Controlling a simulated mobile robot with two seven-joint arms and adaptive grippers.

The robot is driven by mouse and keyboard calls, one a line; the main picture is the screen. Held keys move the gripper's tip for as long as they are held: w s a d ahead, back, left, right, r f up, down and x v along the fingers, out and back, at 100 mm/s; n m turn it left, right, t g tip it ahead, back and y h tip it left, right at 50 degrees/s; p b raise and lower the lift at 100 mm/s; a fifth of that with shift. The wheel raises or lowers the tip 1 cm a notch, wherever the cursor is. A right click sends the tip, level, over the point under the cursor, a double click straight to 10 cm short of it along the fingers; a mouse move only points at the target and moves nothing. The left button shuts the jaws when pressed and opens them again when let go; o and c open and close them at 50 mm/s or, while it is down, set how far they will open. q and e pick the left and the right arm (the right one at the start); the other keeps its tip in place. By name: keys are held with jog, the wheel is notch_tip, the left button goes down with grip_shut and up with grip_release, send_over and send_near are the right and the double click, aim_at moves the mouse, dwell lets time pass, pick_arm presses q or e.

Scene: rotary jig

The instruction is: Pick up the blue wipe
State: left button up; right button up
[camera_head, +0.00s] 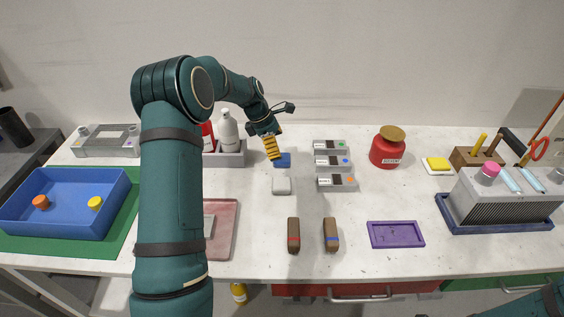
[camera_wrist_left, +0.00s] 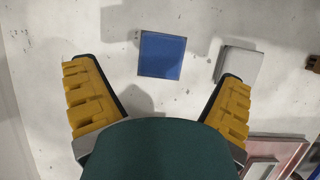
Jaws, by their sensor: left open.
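The blue wipe (camera_head: 284,160) is a flat square on the white table, behind a light grey square block (camera_head: 281,186). In the left wrist view the wipe (camera_wrist_left: 162,55) lies flat, centred beyond the fingertips, with the grey block (camera_wrist_left: 238,66) to its right. My left gripper (camera_head: 271,149) is above the table beside the wipe, partly overlapping it in the head view. Its yellow fingers are wide apart and empty in the left wrist view (camera_wrist_left: 158,88). My right gripper is not visible; only a bit of my arm shows at the bottom right.
A grey caddy (camera_head: 232,158) with bottles stands left of the wipe. Several small grey boxes (camera_head: 333,162) stand to its right, with a red jar (camera_head: 387,149) beyond. Two brown brushes (camera_head: 293,236) and a purple tray (camera_head: 396,235) lie nearer the front edge.

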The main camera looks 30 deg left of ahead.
aim_at(282, 160)
pick_arm(q)
jog(key=x, duration=0.1)
jog(key=b+x, duration=0.1)
jog(key=x, duration=0.2)
jog(key=shift+s+f+b, duration=0.2)
jog(key=shift+f+b, duration=0.1)
jog(key=shift+f, duration=0.1)
jog(key=shift+w+d+f, duration=0.1)
jog(key=shift+f, duration=0.2)
jog(key=c, duration=1.1)
